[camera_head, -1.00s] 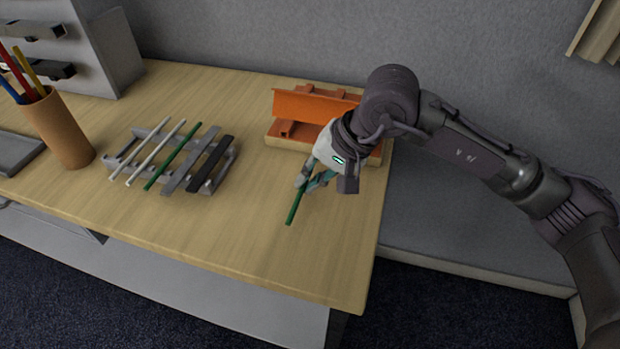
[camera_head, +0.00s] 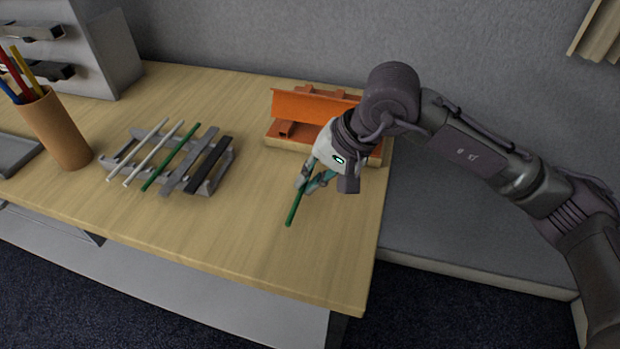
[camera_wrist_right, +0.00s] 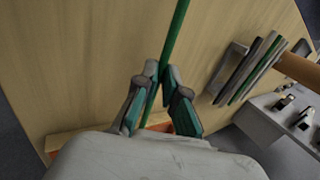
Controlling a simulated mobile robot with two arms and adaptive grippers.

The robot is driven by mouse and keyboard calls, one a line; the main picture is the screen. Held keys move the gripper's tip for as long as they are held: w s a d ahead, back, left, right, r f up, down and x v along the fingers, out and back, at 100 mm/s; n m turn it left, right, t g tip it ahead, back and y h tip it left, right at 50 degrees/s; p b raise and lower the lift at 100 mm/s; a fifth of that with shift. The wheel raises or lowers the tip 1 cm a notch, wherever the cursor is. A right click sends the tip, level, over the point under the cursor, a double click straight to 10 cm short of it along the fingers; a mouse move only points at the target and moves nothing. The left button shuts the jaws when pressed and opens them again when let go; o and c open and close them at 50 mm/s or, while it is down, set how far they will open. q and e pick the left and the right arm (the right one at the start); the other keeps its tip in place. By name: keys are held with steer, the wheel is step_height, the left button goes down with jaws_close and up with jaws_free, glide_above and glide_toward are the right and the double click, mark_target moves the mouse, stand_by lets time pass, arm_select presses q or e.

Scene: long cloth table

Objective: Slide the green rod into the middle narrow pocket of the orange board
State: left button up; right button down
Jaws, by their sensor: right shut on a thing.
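The green rod (camera_head: 293,208) is held in my right gripper (camera_head: 312,184), which is shut on it. In the right wrist view the green rod (camera_wrist_right: 174,40) extends out from between the fingertips (camera_wrist_right: 163,86). The orange board (camera_head: 311,105) stands at the back right of the table, behind my gripper. My right wrist and gripper hide its right part, and its pockets cannot be told apart. Only a bit of orange (camera_wrist_right: 160,126) shows in the right wrist view. A second green rod (camera_head: 171,157) lies on the grey rack (camera_head: 207,187). My left gripper is out of view.
The rack at the left also carries light rods (camera_head: 150,143) and dark grey bars (camera_head: 209,164). A brown cup (camera_head: 55,130) with pencils stands farther left. The wooden tabletop (camera_head: 240,235) is clear in front, and its right edge is close to my gripper.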

steer(key=shift+w+d, duration=0.1)
steer(key=shift+w, duration=0.15)
steer(key=shift+w+d, duration=0.1)
steer(key=shift+w, duration=0.2)
steer(key=shift+w+d+b, duration=0.1)
steer(key=shift+w+b, duration=0.2)
steer(key=shift+b, duration=0.05)
steer(key=shift+w+d+b, duration=0.3)
steer(key=shift+w, duration=0.6)
steer(key=shift+w+d+b, duration=0.25)
steer(key=shift+w, duration=0.65)
steer(key=shift+w+d+b, duration=0.1)
steer(key=shift+w+d, duration=0.2)
steer(key=shift+w, duration=0.55)
steer(key=shift+w+d+b, duration=0.15)
steer(key=shift+w+d, duration=0.1)
steer(key=shift+w, duration=0.6)
steer(key=shift+w+d+b, duration=0.1)
steer(key=shift+w+d, duration=0.2)
steer(key=shift+w, duration=0.55)
steer(key=c, duration=1.2)
jaws_free()
